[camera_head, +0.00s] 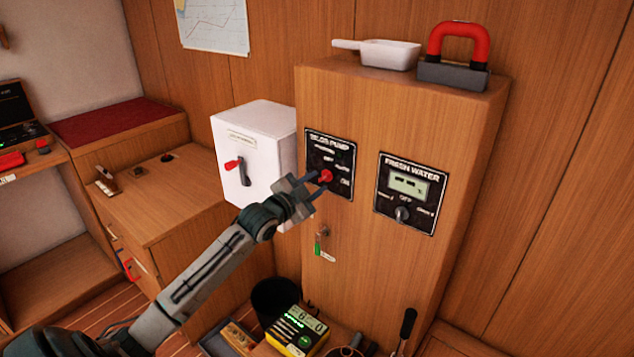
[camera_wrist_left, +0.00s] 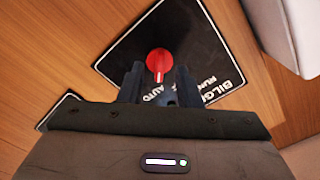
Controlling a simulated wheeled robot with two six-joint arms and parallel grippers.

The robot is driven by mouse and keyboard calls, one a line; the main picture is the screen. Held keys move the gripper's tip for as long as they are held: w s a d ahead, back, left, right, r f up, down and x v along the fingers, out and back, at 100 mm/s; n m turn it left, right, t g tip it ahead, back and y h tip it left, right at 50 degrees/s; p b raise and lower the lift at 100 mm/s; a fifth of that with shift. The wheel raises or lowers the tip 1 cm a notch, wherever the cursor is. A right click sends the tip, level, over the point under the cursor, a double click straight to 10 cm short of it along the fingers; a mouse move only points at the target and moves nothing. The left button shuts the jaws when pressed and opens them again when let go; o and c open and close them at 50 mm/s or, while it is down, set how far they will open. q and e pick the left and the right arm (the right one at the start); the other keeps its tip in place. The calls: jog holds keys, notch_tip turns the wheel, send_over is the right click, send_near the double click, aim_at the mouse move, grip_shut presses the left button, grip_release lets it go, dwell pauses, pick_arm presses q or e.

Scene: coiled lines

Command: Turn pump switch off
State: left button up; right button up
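The bilge pump panel (camera_head: 341,152) is a black plate on the wooden cabinet front. Its red switch knob (camera_head: 326,176) sits at the panel's lower part, and the knob also shows in the wrist view (camera_wrist_left: 159,61). My left gripper (camera_head: 314,184) is at the panel with its fingers apart. In the wrist view the left gripper's fingers (camera_wrist_left: 158,82) stand on either side of the knob's line, with a gap between them. I cannot tell whether they touch the knob. The fingers and palm hide part of the panel's lettering. My right gripper is not in view.
A fresh water panel (camera_head: 404,194) with a display and knob is right of the bilge panel. A white box (camera_head: 262,130) with a red lever is close on the left. A key with a green tag (camera_head: 319,246) hangs below. A scoop (camera_head: 376,54) lies on top.

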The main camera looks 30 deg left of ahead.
pick_arm(q)
jog(key=shift+w+d, duration=0.1)
jog(key=shift+w, duration=0.6)
jog(key=shift+c, duration=0.2)
